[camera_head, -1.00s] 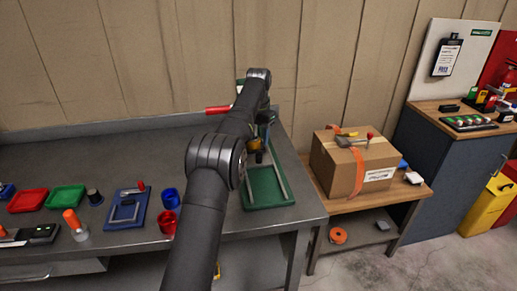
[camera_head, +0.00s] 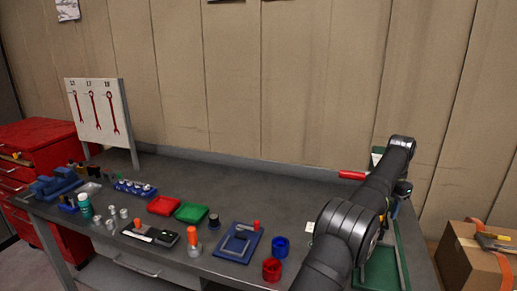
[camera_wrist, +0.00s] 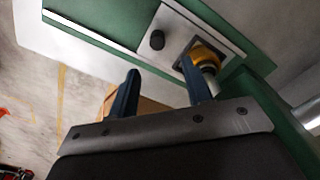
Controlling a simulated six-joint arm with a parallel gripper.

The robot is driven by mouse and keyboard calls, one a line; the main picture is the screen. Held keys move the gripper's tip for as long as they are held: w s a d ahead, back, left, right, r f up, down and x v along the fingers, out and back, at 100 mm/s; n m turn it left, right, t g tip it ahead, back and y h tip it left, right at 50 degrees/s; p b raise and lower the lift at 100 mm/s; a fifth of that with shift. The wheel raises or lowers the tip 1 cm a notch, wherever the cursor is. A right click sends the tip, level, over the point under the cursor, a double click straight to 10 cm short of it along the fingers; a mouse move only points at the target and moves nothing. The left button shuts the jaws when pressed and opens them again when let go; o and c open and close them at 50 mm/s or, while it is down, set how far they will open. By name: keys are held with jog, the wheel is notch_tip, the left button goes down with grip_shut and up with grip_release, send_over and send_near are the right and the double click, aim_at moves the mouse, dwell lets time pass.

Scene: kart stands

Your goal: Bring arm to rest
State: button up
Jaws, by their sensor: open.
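My gripper (camera_wrist: 160,78) is open in the wrist view, its two dark blue fingers apart with nothing held between them. A green stand (camera_wrist: 98,32) with a pale metal plate (camera_wrist: 172,27) and a black knob (camera_wrist: 157,40) lies beyond the fingers. A yellow part with a metal cylinder (camera_wrist: 207,56) shows close to the right finger; I cannot tell whether they touch. In the head view my arm reaches over the green stand (camera_head: 380,272) at the right end of the bench, and the arm hides most of the gripper.
The grey bench (camera_head: 290,185) carries a blue tray (camera_head: 238,243), blue cup (camera_head: 281,247), red cup (camera_head: 272,269), red tray (camera_head: 163,205) and green tray (camera_head: 190,212). A cardboard box (camera_head: 470,262) stands at right. The bench's back middle is clear.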

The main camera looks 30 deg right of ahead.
notch_tip(320, 180, down, 10)
jog(key=shift+f, duration=0.2)
jog(key=shift+s+a+r, duration=0.1)
jog(key=shift+s+a, duration=0.1)
dwell(0.3)
